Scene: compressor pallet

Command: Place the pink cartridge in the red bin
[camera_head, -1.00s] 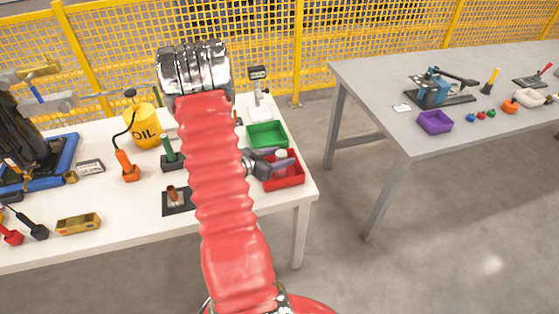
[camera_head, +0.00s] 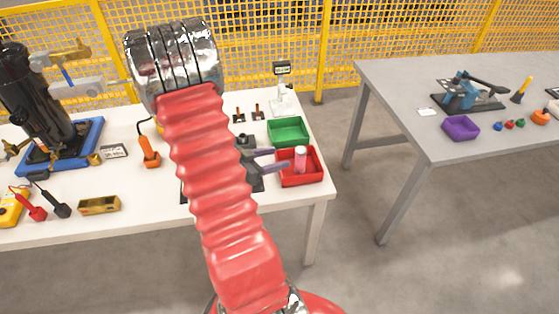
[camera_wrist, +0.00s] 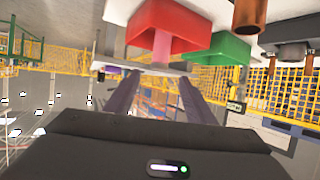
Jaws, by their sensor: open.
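In the wrist view the red bin (camera_wrist: 182,18) is at the top, with the pink cartridge (camera_wrist: 162,46) beyond and between the open fingers (camera_wrist: 158,88). I cannot tell whether a finger touches the cartridge. My red arm hides part of the table.
A green bin (camera_head: 290,130) stands just behind the red bin. A scale-like stand (camera_head: 283,95) is at the back right corner. The white table (camera_head: 130,190) holds several tools at left. A grey table (camera_head: 400,110) with a purple bin (camera_head: 461,127) stands at right.

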